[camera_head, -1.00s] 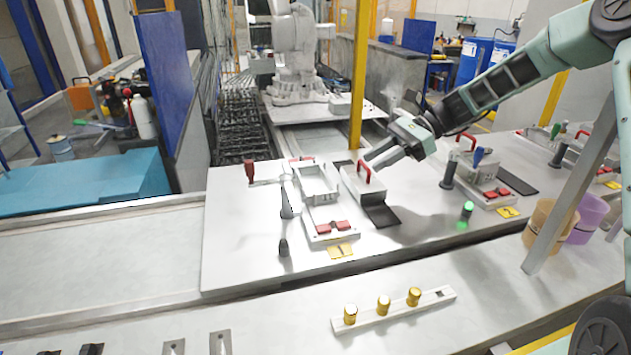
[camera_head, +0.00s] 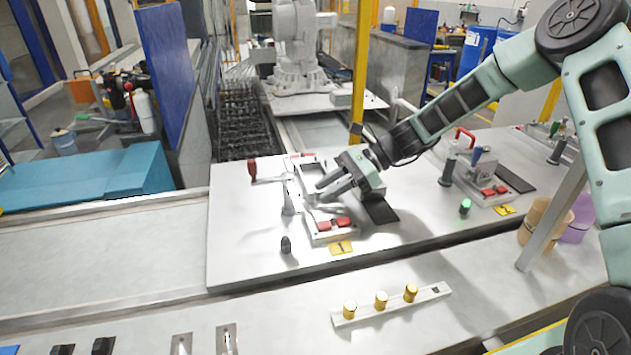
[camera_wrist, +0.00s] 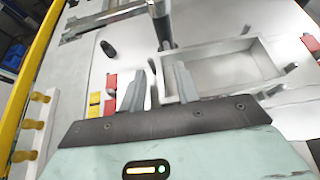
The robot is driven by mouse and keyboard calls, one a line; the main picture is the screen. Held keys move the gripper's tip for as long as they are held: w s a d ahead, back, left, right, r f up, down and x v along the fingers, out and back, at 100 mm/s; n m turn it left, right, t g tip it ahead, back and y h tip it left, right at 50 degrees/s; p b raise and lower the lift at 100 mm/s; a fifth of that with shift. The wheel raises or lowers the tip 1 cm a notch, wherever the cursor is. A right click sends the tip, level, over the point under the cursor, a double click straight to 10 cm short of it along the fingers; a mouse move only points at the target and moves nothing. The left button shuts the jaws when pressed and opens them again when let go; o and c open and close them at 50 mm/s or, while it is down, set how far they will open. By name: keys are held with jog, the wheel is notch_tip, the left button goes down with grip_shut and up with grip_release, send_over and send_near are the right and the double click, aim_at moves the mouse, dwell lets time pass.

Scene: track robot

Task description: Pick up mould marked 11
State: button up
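The pale rectangular mould (camera_head: 312,168) sits in the near clamp station on the white table, partly hidden by my gripper. In the wrist view it is an open, hollow box (camera_wrist: 255,62) at the right. I cannot read a number on it. My gripper (camera_head: 322,190) is low over this station. In the wrist view its two fingers (camera_wrist: 160,82) stand apart with nothing seen held between them; the right finger overlaps the box's near left corner. Whether it touches is unclear.
A clamp post (camera_head: 289,198) stands left of the mould, with a red handle (camera_head: 252,170) beyond. Red pads (camera_head: 334,224) and a yellow tag (camera_head: 341,247) lie in front. Another station (camera_head: 482,175) is at right. A rack (camera_head: 375,309) of gold cylinders lies in front.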

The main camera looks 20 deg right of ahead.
grip_shut()
dwell(0.4)
